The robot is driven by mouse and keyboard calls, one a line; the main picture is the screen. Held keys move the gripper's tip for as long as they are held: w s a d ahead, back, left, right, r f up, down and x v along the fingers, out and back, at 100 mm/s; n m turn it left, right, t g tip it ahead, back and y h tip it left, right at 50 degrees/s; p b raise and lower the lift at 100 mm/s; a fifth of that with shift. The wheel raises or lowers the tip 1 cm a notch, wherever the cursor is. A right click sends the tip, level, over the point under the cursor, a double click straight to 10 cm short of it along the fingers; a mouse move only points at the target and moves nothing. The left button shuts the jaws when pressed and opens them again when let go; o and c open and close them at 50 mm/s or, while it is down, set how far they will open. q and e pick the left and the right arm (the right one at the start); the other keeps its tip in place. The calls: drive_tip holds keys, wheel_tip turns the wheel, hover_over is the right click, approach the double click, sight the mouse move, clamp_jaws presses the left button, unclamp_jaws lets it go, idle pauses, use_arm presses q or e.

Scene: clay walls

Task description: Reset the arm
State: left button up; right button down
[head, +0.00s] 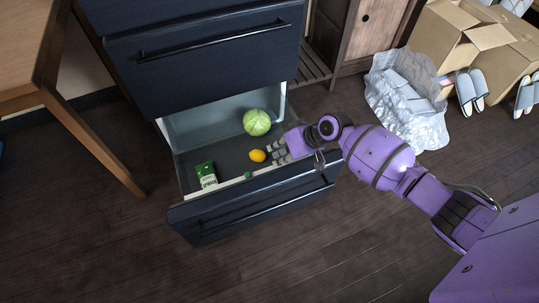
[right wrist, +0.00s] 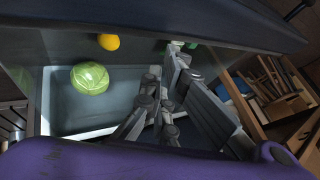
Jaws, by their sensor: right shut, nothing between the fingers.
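My right arm, purple, comes in from the right in the head view. Its right gripper (head: 277,153) is shut and empty, over the open drawer (head: 258,200) near its right end. A green cabbage (head: 257,122) lies at the back of the drawer, behind the gripper. A green and white carton (head: 206,174) is at the drawer's left. My left gripper is not in view.
A dark closed drawer front (head: 205,55) stands above the open one. A small green item (head: 248,175) is near the drawer's front edge. A wooden table (head: 35,60) is at left. A crumpled silver bag (head: 405,95), cardboard boxes (head: 450,40) and slippers (head: 470,90) are at right. The front floor is clear.

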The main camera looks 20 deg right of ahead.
drive_tip(key=shift+p+v, duration=0.35)
drive_tip(key=shift+v, duration=1.1)
